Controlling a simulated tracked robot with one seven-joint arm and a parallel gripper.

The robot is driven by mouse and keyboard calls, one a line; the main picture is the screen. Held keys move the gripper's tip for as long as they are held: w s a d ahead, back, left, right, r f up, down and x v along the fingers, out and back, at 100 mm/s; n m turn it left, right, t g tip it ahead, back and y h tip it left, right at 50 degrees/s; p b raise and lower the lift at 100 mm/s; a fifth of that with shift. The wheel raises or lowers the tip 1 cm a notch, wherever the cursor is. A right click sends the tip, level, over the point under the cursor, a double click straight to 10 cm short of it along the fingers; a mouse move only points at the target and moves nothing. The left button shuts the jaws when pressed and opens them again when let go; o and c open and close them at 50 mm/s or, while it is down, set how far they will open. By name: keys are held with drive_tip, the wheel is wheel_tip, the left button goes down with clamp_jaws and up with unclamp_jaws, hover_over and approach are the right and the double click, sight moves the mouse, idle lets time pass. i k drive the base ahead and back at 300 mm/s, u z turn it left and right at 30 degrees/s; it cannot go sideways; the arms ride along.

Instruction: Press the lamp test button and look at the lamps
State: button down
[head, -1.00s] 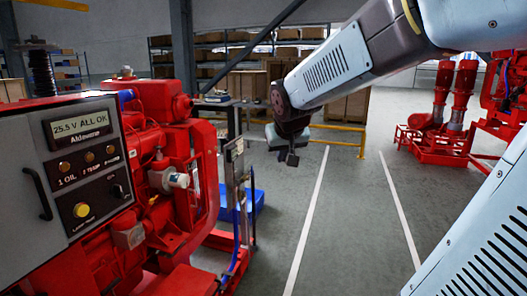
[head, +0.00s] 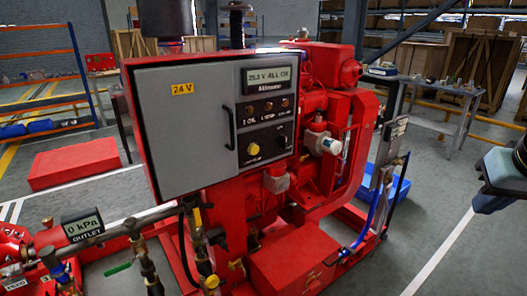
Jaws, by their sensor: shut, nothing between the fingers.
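The grey control panel (head: 185,128) faces me in the head view, on a red diesel pumpset. Its dark instrument plate carries a display (head: 267,77) reading about "25.x V ALL OK"; the decimal is blurred. Below it is a row of three small amber lamps (head: 267,105), which look dim. Under them are a yellow round button (head: 253,149), with blurred lettering beneath, and a black knob (head: 281,139). Nothing covers the button or lamps. Part of my arm shows at the right edge, well apart from the panel. My gripper's fingers are not in view.
A black handle (head: 229,127) stands out left of the lamps. An outlet gauge (head: 82,225) reads 0 kPa at lower left. A white-capped part (head: 330,146) juts out right of the panel. A stand (head: 385,165) and open floor (head: 425,230) lie farther right.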

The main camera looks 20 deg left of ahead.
sight(254, 149)
drive_tip(key=z, duration=1.1)
drive_tip(key=k, duration=1)
drive_tip(key=u, duration=0.6)
